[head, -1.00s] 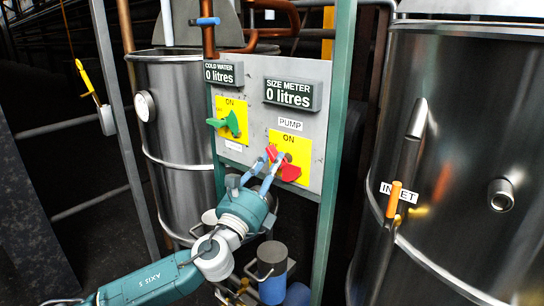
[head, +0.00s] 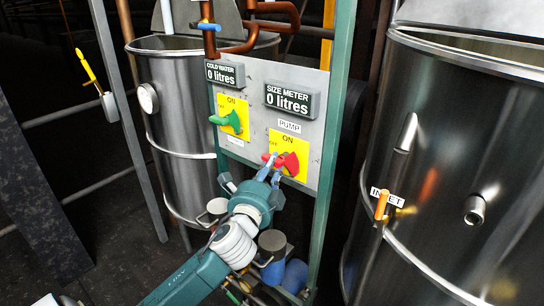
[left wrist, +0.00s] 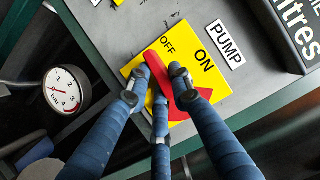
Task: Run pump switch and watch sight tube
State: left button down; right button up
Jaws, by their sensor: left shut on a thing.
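The pump switch (head: 291,163) is a red handle on a yellow OFF/ON plate under the PUMP label, on the grey panel (head: 250,80). In the left wrist view, the red handle (left wrist: 157,72) lies between my fingers, its long end beside the word OFF. My left gripper (head: 271,166) is shut on this handle; its fingers hide part of it. My right gripper is not in view. The size meter (head: 290,98) reads 0 litres. A slanted tube (head: 405,135) stands on the right tank above the INLET label; I cannot tell whether it is the sight tube.
A green switch (head: 229,121) sits left of the pump switch, under the cold water meter (head: 224,74), which reads 0 litres. Steel tanks stand left (head: 180,95) and right (head: 450,130). An orange-handled valve (head: 383,204) is at the inlet. A dial gauge (left wrist: 66,90) shows in the left wrist view.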

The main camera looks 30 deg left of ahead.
pick_arm(q)
jog(key=shift+r+n+p, duration=0.15)
jog(key=shift+n+p, duration=0.4)
jog(key=shift+n, duration=0.05)
jog(key=c, duration=1.5)
grip_release()
jog(key=shift+a, duration=0.1)
jog(key=v, duration=1.2)
